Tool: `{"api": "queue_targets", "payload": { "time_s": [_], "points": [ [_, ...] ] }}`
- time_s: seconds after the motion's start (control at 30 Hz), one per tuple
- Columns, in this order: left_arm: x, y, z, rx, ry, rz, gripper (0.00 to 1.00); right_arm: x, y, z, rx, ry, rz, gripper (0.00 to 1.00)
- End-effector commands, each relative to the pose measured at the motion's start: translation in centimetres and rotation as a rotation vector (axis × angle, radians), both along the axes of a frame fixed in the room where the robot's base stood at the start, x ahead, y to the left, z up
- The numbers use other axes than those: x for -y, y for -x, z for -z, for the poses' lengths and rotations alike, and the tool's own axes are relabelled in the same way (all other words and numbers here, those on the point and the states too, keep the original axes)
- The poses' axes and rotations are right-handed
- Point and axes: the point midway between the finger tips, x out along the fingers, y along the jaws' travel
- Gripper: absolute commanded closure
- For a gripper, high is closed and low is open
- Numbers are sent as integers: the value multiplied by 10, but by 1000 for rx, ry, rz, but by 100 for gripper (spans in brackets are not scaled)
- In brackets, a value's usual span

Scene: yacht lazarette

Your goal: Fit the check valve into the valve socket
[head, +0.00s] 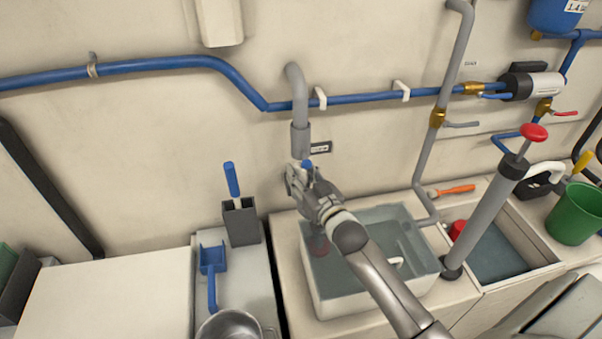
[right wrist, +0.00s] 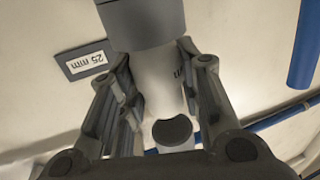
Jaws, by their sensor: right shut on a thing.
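The valve socket is the wider grey collar (head: 300,140) at the lower end of a bent grey pipe on the wall. It also fills the top of the right wrist view (right wrist: 145,22). My right gripper (head: 300,178) is just below it, shut on the check valve. In the right wrist view the check valve (right wrist: 160,80) is a pale cylinder with a dark round spot, between the two fingers (right wrist: 160,100). Its upper end meets the socket's lower rim or sits inside it; I cannot tell how deep. In the head view the gripper mostly hides the valve. My left gripper is not in view.
A label reading 25 mm (right wrist: 86,60) is on the wall beside the socket. A white tub of water (head: 335,300) stands below. A blue pipe (head: 365,99) runs along the wall.

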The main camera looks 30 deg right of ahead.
Motion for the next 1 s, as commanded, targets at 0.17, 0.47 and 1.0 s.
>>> {"api": "queue_targets", "payload": {
  "time_s": [0.17,0.47,1.0],
  "points": [
    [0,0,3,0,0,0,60,0,0,4,1,0,0,100],
    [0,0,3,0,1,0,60,0,0,5,1,0,0,43],
    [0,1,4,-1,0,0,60,1,21,7,-3,-1,0,42]
  ]
}}
